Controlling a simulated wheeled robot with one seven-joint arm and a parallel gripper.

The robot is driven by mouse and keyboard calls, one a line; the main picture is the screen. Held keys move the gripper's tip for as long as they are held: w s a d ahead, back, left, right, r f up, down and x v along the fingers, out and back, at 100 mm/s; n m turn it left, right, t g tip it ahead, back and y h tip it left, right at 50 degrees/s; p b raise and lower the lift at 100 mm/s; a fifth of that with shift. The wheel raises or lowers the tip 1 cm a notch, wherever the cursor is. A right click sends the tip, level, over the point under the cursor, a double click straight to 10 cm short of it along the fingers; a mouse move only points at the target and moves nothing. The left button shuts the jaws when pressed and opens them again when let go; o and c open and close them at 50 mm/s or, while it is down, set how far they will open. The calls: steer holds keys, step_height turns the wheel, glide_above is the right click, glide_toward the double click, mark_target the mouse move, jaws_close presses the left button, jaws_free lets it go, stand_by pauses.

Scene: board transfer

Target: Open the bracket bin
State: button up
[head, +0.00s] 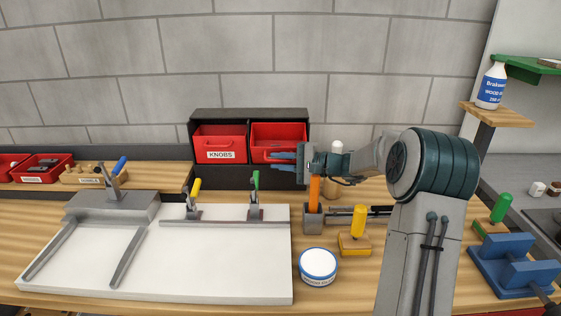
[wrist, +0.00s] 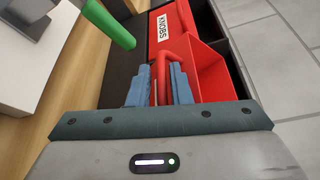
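Two red bins sit side by side in a black rack (head: 250,114). The left one, labelled KNOBS (head: 219,144), also shows in the wrist view (wrist: 166,35). The right red bin (head: 278,133) shows no readable label; my gripper covers part of its front. I cannot tell whether it is the bracket bin. In the wrist view I see into this bin (wrist: 205,72), and its red handle (wrist: 164,58) is at my fingertips. My gripper (head: 272,161) has its two blue fingers apart at the handle, one on each side of it (wrist: 160,72). Firm contact with the handle does not show.
A green-handled clamp (head: 255,182) and a yellow-handled clamp (head: 193,198) stand on the white board (head: 210,265). An orange-handled tool (head: 314,192) stands in a grey holder below my wrist. A white round tin (head: 318,265) sits on the bench in front.

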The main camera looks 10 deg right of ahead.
steer(key=b+v, duration=0.1)
steer(key=v, duration=1.3)
